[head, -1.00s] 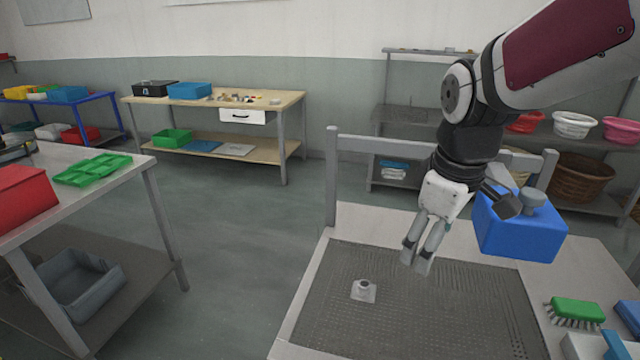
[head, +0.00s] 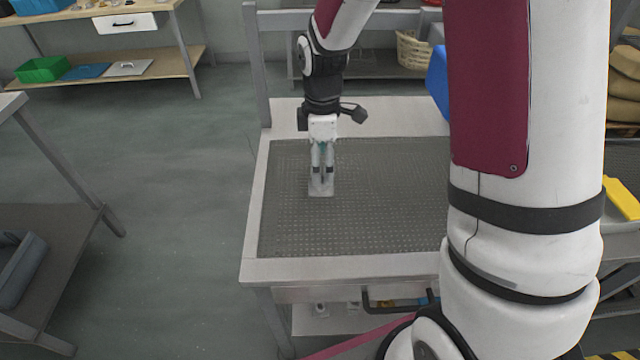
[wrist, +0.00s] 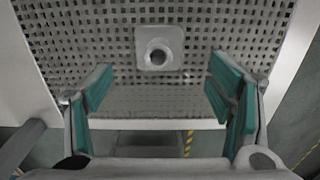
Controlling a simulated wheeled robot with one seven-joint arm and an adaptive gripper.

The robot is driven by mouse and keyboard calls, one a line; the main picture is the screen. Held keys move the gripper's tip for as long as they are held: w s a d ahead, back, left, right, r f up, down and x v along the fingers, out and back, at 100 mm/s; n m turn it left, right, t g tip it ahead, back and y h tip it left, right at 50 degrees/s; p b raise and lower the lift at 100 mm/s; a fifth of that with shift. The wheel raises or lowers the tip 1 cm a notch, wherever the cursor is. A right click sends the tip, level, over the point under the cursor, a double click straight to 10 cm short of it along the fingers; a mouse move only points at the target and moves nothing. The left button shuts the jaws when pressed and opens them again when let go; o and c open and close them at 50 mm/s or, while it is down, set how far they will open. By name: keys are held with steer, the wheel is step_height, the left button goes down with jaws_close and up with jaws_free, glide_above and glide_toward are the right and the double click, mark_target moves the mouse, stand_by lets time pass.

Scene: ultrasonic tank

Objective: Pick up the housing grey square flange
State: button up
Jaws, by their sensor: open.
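The housing is a light grey square flange with a round raised hub and a dark bore. In the wrist view the housing (wrist: 159,47) lies flat on the perforated mat, ahead of and between my fingers. In the head view the housing (head: 320,188) is partly hidden behind my fingertips. My gripper (head: 322,178) points down over it on the left part of the mat. In the wrist view my gripper (wrist: 160,92) is open and empty, its teal pads apart on either side. I cannot tell the exact height of the fingertips above the housing.
The perforated dark mat (head: 350,225) on the light bench (head: 330,269) is clear around the housing. A blue box (head: 437,85) stands at the back right, partly hidden by my arm. A drawer with a dark handle (head: 398,304) is at the bench's front.

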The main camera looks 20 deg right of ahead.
steer(key=shift+w+f, duration=0.1)
steer(key=shift+f, duration=3.05)
steer(key=c, duration=1.4)
steer(key=shift+c, duration=0.2)
